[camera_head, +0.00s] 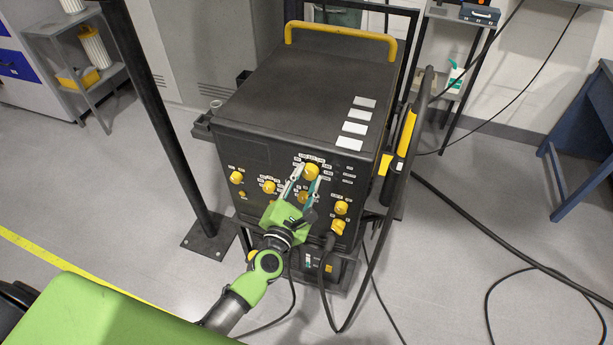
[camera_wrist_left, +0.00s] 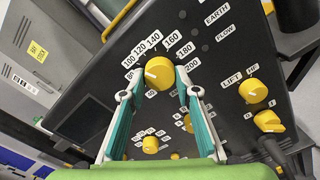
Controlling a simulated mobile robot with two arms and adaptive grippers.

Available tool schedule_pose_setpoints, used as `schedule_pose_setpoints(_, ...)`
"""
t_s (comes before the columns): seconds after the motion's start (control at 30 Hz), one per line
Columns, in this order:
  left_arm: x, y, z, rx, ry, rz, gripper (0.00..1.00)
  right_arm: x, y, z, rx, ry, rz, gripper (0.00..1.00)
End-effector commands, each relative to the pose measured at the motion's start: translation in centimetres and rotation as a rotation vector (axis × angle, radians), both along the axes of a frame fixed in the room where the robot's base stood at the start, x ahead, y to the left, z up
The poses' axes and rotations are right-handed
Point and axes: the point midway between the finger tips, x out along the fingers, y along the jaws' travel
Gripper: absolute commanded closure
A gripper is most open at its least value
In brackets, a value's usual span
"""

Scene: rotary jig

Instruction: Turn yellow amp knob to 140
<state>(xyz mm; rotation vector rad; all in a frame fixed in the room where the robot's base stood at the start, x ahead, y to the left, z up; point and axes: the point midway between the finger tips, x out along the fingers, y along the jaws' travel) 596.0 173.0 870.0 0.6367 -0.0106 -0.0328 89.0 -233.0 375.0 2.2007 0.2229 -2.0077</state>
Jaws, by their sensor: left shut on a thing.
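The yellow amp knob (camera_head: 311,172) sits at the top middle of the dark front panel of the welding machine (camera_head: 262,143). In the left wrist view the knob (camera_wrist_left: 158,73) is ringed by white number labels, with 140 (camera_wrist_left: 153,40) above it and slightly left. A pale mark shows on the knob's face, but I cannot tell exactly which number it points to. My left gripper (camera_head: 306,175) has one finger on each side of the knob and is shut on it. Its fingers (camera_wrist_left: 159,84) also show in the wrist view. My right gripper is in neither view.
Other yellow knobs (camera_head: 236,177) surround the amp knob, including the lift knob (camera_wrist_left: 253,91). A cable plug (camera_head: 337,228) sits low on the panel's right. A black post (camera_head: 165,125) stands left of the machine, and cables (camera_head: 510,247) lie on the floor at right.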

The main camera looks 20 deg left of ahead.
Motion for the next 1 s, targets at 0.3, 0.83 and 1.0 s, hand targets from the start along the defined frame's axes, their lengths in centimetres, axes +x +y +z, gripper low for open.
schedule_pose_setpoints(0.3, 0.0, 0.0, 0.2, 0.300, -0.009, 0.000, 0.92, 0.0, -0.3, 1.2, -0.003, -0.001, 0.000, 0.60)
schedule_pose_setpoints(0.83, 0.0, 0.1, 0.3, 0.756, -0.025, -0.001, 0.92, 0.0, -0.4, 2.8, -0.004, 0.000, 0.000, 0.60)
schedule_pose_setpoints(1.0, 0.0, 0.1, 0.2, 0.852, -0.029, 0.000, 0.92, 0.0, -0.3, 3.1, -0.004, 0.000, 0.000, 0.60)
